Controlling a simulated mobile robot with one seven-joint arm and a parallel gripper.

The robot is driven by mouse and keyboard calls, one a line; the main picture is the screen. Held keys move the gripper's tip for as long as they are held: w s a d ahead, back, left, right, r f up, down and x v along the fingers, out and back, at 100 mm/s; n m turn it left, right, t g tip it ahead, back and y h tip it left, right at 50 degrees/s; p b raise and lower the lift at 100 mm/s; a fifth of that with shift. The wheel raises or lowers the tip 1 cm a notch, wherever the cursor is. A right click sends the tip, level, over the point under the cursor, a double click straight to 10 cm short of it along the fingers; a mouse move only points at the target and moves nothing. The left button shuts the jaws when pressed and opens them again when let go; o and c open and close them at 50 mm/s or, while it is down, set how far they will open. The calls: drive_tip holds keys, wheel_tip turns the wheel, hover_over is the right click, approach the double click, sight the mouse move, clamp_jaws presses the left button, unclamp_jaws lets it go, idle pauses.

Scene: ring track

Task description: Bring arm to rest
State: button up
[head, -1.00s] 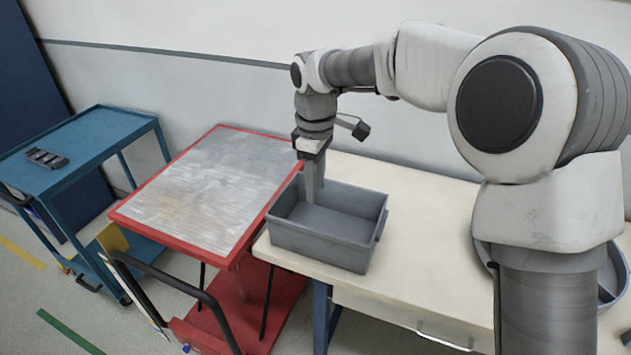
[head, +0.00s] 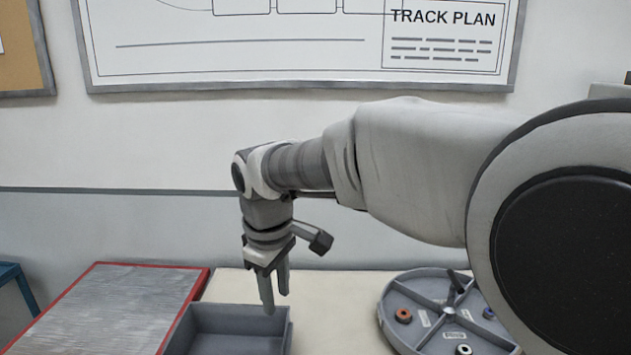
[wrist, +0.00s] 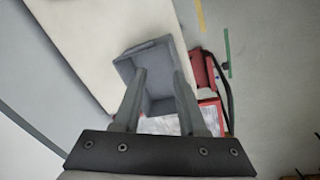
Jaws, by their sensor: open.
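My gripper (head: 275,296) hangs at the end of my arm, pointing down, above the back of the grey bin (head: 238,318) on the pale table (head: 335,285). In the wrist view my gripper (wrist: 160,78) has its two fingers apart with nothing between them, and the grey bin (wrist: 157,72) shows beyond them. The part of the bin in view looks empty. My arm stretches in from the right in the head view.
A round grey divided tray (head: 388,310) with several small rings stands on the table at right. A red-edged cart with a metal top (head: 110,310) is at left. A blue cart (head: 12,280) shows at the far left. A wall board (head: 250,65) hangs behind.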

drive_tip(key=s+d+m+t, duration=0.3)
drive_tip(key=s+d+m, duration=0.9)
drive_tip(key=s+d, duration=0.5)
drive_tip(key=d+r, duration=0.1)
drive_tip(key=d, duration=0.2)
drive_tip(key=shift+d+m+t, duration=0.3)
drive_tip(key=shift+d+t, duration=0.1)
drive_tip(key=shift+a, duration=0.2)
